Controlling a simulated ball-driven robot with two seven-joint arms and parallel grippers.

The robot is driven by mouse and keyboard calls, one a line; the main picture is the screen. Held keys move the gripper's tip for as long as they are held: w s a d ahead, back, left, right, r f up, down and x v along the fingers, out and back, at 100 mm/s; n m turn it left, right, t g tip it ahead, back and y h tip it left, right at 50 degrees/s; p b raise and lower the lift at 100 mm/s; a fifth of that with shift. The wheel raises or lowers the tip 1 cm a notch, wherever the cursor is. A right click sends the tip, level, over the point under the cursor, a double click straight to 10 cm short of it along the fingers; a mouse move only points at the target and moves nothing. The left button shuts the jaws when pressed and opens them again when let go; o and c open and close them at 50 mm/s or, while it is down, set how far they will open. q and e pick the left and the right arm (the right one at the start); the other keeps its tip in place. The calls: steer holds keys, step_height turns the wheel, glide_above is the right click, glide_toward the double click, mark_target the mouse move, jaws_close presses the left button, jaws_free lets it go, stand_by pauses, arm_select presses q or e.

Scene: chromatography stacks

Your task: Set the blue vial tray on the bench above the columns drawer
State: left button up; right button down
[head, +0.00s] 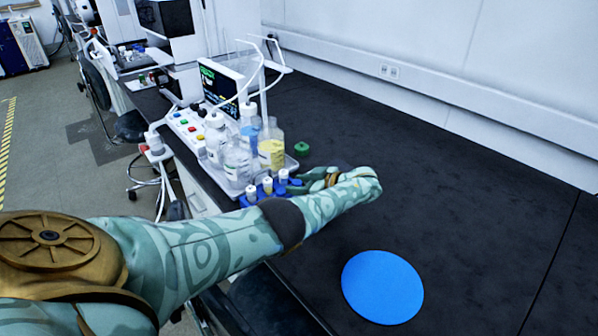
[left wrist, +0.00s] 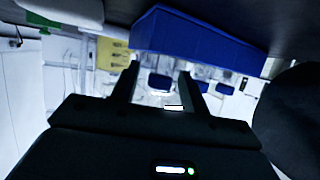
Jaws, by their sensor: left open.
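The blue vial tray (head: 260,194) stands on the black bench near its left edge in the head view, with white-capped vials in it. My forearm hides part of it. My left gripper (head: 308,181) is low over the bench at the tray's right side, open. My right gripper is not in view. I cannot make out which drawer is the columns drawer.
Bottles (head: 271,152) stand in a light tray just behind the vial tray, beside a screen (head: 220,84) and tubing. A green cap (head: 302,148) lies on the bench (head: 450,190). A flat blue disc (head: 382,287) lies at the front. The bench's middle and right are clear.

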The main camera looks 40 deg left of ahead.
arm_select(q)
steer(key=v, duration=1.2)
